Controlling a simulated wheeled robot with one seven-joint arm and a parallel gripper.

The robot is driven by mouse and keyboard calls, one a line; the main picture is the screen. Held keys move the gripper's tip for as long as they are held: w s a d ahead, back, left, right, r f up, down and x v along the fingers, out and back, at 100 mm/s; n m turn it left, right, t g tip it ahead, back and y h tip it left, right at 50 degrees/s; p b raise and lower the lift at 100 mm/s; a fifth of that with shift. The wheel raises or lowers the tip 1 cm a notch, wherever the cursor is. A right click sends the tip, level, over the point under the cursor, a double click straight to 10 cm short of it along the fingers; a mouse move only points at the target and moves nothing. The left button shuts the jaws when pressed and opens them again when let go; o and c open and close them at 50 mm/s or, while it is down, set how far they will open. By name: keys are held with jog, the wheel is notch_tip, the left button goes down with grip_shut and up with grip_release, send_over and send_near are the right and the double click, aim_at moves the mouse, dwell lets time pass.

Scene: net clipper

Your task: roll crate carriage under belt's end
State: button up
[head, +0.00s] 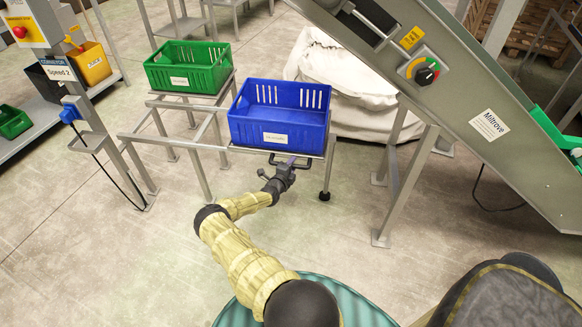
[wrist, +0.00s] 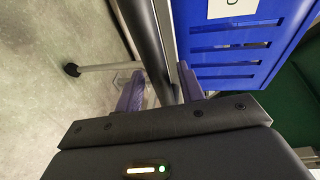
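The crate carriage (head: 216,148) is a grey metal frame on legs with dark castors. A blue crate (head: 279,132) with a white label sits on its right end, and also shows in the wrist view (wrist: 232,68). A dark handle (head: 291,165) juts from the frame below the blue crate. My gripper (head: 288,164) is at this handle. In the wrist view its purple fingers (wrist: 160,88) lie on either side of the dark bar (wrist: 146,38); whether they press on it is unclear. The belt conveyor (head: 450,95) slopes at the right; its lower end is not clearly visible.
A green crate (head: 188,67) stands on the frame behind, left of the blue crate. A white sack (head: 345,85) is behind the carriage. A conveyor support leg (head: 406,185) stands to the right. A control post (head: 85,120) is at the left. The front floor (head: 120,260) is clear.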

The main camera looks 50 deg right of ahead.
jog(key=p+v, duration=0.4)
jog(key=v, duration=1.3)
jog(key=shift+a, duration=0.2)
jog(key=shift+s+d, duration=0.1)
jog(key=shift+s, duration=0.1)
